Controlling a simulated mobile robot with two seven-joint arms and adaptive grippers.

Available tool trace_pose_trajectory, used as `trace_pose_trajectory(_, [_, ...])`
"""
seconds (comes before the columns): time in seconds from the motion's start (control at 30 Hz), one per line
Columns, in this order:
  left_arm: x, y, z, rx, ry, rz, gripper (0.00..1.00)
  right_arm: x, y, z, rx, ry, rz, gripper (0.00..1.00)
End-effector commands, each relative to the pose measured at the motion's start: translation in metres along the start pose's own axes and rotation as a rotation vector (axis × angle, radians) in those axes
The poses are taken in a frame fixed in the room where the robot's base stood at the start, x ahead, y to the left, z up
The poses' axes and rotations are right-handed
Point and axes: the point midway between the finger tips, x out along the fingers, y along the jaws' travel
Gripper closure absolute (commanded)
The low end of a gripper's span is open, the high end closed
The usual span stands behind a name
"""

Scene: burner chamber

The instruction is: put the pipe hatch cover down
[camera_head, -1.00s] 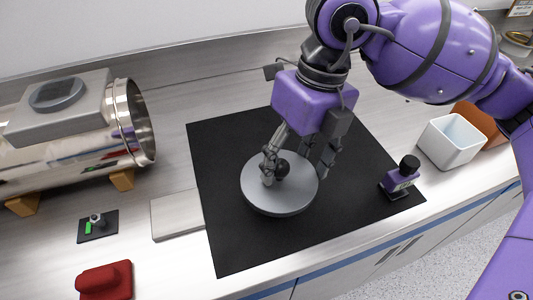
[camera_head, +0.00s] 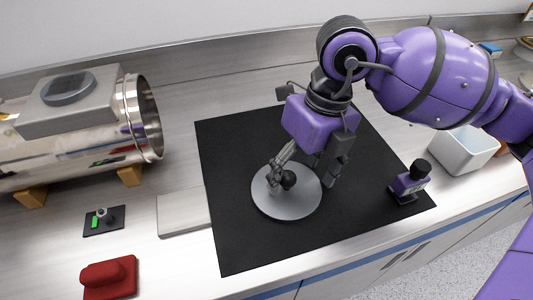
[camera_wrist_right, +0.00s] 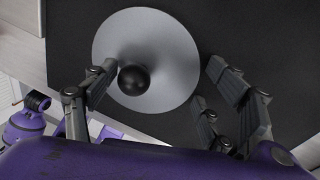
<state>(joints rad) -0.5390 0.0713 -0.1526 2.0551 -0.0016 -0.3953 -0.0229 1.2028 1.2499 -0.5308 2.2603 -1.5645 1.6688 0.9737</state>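The pipe hatch cover is a round grey disc (camera_head: 285,206) with a black ball knob. It lies flat on the black mat, and it also shows in the right wrist view (camera_wrist_right: 170,50). My right gripper (camera_head: 302,184) is above the cover, pointing down. Its fingers are spread, with the knob between them; in the right wrist view the gripper (camera_wrist_right: 158,82) has the knob close to its left finger and a wide gap to the right fingers. Whether the left finger touches the knob I cannot tell. My left gripper is not in view.
The black mat (camera_head: 240,240) has free room around the cover. A steel cylinder (camera_head: 90,150) with an open end lies at the left on wooden blocks. A purple bottle-like device (camera_head: 408,185) stands on the mat's right side. A white bin (camera_head: 465,152) is farther right.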

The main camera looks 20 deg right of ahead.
Motion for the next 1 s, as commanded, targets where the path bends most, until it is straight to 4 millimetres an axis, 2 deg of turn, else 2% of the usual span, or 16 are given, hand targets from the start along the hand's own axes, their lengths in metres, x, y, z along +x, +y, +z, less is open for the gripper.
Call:
trace_pose_trajectory(0.33, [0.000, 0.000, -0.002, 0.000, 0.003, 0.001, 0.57, 0.000, 0.000, -0.001, 0.001, 0.002, 0.000, 0.15])
trace_pose_trajectory(0.47, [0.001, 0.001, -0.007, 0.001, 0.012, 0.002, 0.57, -0.008, 0.000, 0.000, 0.001, 0.000, -0.001, 0.15])
trace_pose_trajectory(0.57, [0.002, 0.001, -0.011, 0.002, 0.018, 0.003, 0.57, -0.024, 0.000, 0.001, 0.001, -0.003, 0.000, 0.15])
trace_pose_trajectory(0.7, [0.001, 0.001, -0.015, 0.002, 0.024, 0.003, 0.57, -0.055, 0.000, 0.001, 0.002, -0.005, -0.001, 0.15])
trace_pose_trajectory(0.9, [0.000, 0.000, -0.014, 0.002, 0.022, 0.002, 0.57, -0.096, 0.001, 0.000, 0.001, -0.003, -0.001, 0.15])
trace_pose_trajectory(1.0, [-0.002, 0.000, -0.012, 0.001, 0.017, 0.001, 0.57, -0.110, 0.000, 0.001, 0.002, -0.002, 0.000, 0.15])
